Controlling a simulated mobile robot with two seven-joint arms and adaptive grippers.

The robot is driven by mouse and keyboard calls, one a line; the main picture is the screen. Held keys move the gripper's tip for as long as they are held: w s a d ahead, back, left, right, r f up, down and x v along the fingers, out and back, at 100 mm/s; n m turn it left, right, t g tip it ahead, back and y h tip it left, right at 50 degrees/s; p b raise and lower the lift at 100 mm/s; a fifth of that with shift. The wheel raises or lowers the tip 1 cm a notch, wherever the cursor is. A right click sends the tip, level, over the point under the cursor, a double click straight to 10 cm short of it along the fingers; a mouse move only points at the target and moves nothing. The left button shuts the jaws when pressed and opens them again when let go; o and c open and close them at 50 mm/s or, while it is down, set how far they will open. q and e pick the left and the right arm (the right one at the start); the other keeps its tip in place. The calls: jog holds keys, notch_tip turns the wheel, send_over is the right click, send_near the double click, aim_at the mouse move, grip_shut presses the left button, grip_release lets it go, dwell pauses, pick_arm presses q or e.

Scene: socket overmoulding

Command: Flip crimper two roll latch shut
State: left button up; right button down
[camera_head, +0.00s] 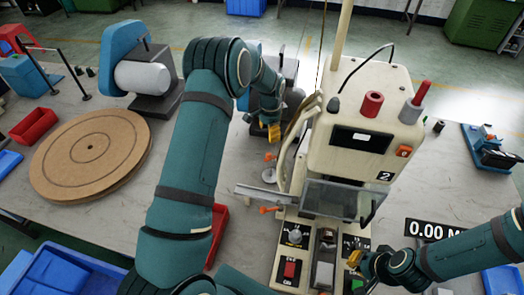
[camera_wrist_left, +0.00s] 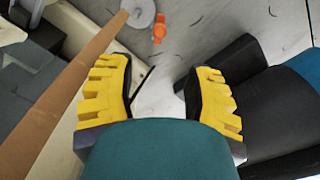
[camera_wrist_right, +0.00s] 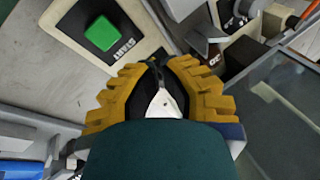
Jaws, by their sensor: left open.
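Crimper two (camera_head: 355,140) is the cream machine marked 2, right of centre. A small orange tab (camera_head: 270,157) shows at its left side by a grey round part; both also show in the left wrist view, the tab (camera_wrist_left: 159,28) at the top. I cannot tell if this tab is the roll latch or whether it is shut. My left gripper (camera_head: 271,132) is open and empty behind the tab, left of the machine; its spread yellow fingers show in the left wrist view (camera_wrist_left: 160,85). My right gripper (camera_wrist_right: 157,66) has its fingertips together near the green START button (camera_wrist_right: 102,34).
A clear guard (camera_head: 335,199) covers the crimper's front. A second orange-tipped lever (camera_head: 268,210) sticks out left of it. A brown cable roll flange (camera_head: 90,152) lies at the left. A red bin (camera_head: 217,235) stands beside my left arm. Bare table (camera_head: 450,185) lies right of the machine.

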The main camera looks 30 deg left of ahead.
aim_at(269, 153)
pick_arm(q)
notch_tip(269, 153, down, 13)
jog(key=shift+r, duration=0.15)
dwell(0.4)
grip_shut()
